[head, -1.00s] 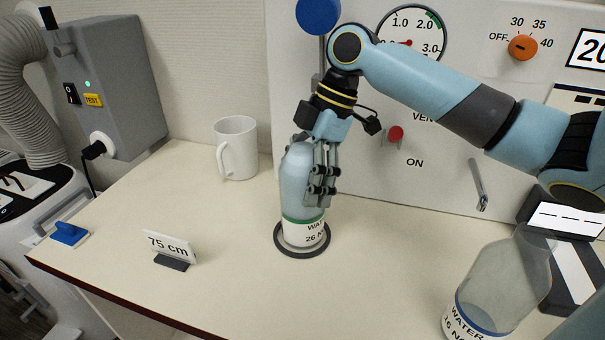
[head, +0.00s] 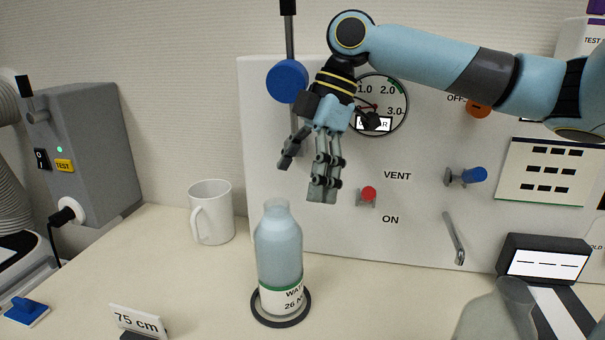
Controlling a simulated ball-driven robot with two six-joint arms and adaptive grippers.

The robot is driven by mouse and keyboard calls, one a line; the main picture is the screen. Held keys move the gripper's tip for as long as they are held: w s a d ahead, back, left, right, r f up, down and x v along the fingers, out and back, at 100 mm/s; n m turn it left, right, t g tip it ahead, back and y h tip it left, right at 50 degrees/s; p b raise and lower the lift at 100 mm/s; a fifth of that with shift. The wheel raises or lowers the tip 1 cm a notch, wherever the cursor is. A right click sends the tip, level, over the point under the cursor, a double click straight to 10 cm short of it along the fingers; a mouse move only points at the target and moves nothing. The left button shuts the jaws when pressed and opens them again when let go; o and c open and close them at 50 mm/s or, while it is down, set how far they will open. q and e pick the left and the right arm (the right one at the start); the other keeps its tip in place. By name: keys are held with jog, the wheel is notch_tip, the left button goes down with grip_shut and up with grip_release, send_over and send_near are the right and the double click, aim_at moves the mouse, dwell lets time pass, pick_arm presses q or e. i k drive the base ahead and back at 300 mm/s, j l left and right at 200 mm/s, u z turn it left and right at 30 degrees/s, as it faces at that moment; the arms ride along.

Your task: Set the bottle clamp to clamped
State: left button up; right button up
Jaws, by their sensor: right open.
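A clear bottle (head: 279,247) with a green-edged white label stands upright in a dark ring (head: 309,304) on the counter. My right gripper (head: 304,176) is open and empty above the bottle, apart from it, in front of the white panel. A blue disc (head: 287,82) on a vertical rod (head: 290,38) with a black top shows just left of the gripper, partly overlapped by it. No part in view is labelled as the bottle clamp, and I cannot tell which part it is. My left gripper is not in view.
The panel (head: 420,240) carries a gauge (head: 396,118), a red-tipped switch (head: 368,194), a blue-knobbed lever (head: 474,175) and a grey handle (head: 454,238). A white mug (head: 213,215) stands left of the bottle. A second bottle (head: 484,322) is at lower right, beside a small display (head: 548,263).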

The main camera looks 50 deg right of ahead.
aim_at(289, 77)
jog(key=k+j, duration=0.35)
jog(key=j, duration=0.2)
jog(key=k+j, duration=0.35)
jog(key=j, duration=0.15)
jog(key=k+j, duration=0.35)
jog(key=j, duration=0.2)
